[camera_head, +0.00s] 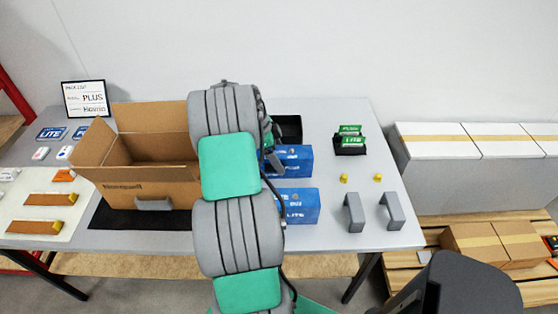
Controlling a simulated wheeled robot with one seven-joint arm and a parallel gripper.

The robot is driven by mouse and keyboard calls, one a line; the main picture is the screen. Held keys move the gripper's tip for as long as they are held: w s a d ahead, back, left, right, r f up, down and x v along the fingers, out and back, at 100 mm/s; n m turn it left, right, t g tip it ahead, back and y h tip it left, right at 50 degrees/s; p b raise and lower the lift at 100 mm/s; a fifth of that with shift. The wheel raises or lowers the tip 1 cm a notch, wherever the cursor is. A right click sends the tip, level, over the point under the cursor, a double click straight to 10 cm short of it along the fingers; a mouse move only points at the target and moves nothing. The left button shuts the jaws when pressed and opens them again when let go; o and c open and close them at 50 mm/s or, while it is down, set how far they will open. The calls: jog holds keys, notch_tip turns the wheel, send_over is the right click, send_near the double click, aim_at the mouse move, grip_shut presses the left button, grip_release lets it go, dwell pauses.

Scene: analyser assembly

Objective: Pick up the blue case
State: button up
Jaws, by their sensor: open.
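Two blue cases with white lettering are on the grey table, right of my arm. The far blue case (296,160) lies in front of a black tray, and the near blue case (301,206) lies closer to the front edge. My arm covers the left side of both. My gripper (271,158) shows only in part beside the arm, at the left end of the far blue case. It is open. The arm hides most of it, so I cannot tell whether it touches the case.
An open cardboard box (150,185) stands left of my arm on a black mat (112,217). Two grey handle-shaped parts (354,212) and two small yellow pieces (344,178) are at right. Green-labelled items (350,140) sit behind them. White boxes (430,140) stand beyond the table.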

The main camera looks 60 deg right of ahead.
jog(key=shift+s+d+f, duration=0.1)
jog(key=shift+s+f, duration=0.05)
jog(key=shift+f, duration=0.15)
grip_shut()
jog(key=shift+r, duration=0.1)
dwell(0.7)
